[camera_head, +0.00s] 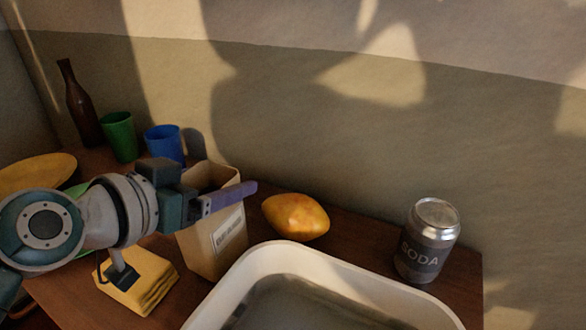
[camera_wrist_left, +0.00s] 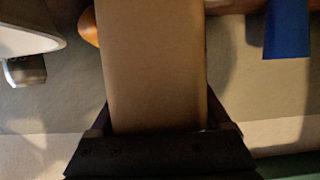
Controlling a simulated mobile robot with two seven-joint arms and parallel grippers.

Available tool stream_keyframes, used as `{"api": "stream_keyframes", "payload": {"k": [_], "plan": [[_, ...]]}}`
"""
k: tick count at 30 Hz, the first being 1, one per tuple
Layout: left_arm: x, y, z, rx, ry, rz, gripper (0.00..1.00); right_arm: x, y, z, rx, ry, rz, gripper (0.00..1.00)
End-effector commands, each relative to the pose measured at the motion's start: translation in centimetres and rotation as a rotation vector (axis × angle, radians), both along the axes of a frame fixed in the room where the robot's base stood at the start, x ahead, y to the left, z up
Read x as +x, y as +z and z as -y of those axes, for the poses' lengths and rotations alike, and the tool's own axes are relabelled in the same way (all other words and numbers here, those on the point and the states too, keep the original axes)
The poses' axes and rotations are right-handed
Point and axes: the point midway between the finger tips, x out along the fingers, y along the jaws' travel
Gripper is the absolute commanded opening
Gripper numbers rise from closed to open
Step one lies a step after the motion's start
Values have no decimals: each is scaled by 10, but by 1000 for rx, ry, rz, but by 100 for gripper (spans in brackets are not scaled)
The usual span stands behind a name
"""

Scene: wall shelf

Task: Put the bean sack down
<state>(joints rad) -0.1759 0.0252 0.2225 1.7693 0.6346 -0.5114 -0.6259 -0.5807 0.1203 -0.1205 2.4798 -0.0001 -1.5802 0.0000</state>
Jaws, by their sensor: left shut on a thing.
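The bean sack (camera_head: 207,250) is a beige, upright, box-like bag with a dark opening and a pale label. It stands out above the wooden table, between the folded yellow cloth and the white basin. My left gripper (camera_head: 224,192) is shut on its upper part, with one purple finger across the near face. The other finger is mostly hidden behind the sack. In the left wrist view the sack (camera_wrist_left: 155,65) fills the middle between both fingers (camera_wrist_left: 158,118). I cannot tell whether its base touches the table. My right gripper is not in view.
A white basin (camera_head: 228,291) is close on the right, and a yellow fruit (camera_head: 296,216) lies behind it. A soda can (camera_head: 428,241) stands far right. A folded yellow cloth (camera_head: 142,281), blue cup (camera_head: 165,143), green cup (camera_head: 119,136) and brown bottle (camera_head: 80,105) are left.

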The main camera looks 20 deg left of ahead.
Motion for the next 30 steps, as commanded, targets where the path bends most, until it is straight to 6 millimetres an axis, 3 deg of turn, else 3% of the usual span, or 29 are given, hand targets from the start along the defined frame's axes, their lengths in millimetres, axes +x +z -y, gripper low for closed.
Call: {"api": "stream_keyframes", "payload": {"k": [2,13,25,30], "plan": [[0,0,0,0,1,0,42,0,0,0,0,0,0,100],[0,0,0,0,1,0,0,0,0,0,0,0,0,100],[1,2,0,0,1,4,0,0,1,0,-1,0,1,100],[1,13,0,0,0,6,0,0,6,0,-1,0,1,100]]}}
